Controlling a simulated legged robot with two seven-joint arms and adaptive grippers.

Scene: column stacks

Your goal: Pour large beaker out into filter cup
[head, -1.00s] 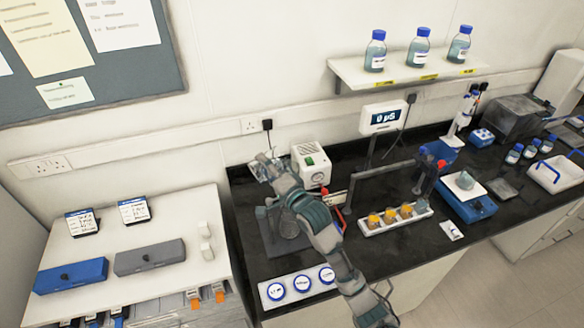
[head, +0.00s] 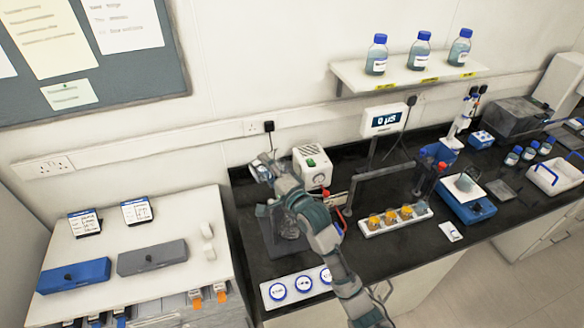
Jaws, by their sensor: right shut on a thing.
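My right gripper (head: 264,166) is at the far left part of the black bench, beside the white pump box. It is shut on a clear, glassy thing that looks like the large beaker (head: 259,171); my gripper and arm hide most of it, so its tilt and contents cannot be told. Below it, a grey, dark form (head: 270,222) stands on the bench, largely behind my arm. I cannot tell whether this is the filter cup or its stand. No flow of liquid can be made out. My left gripper is not in view.
The white pump box (head: 311,166) with a gauge stands close to the right of my gripper. A rack with orange-topped items (head: 393,220) and a blue device (head: 466,204) lie further right. Three round blue-rimmed lids (head: 302,284) lie at the front edge.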

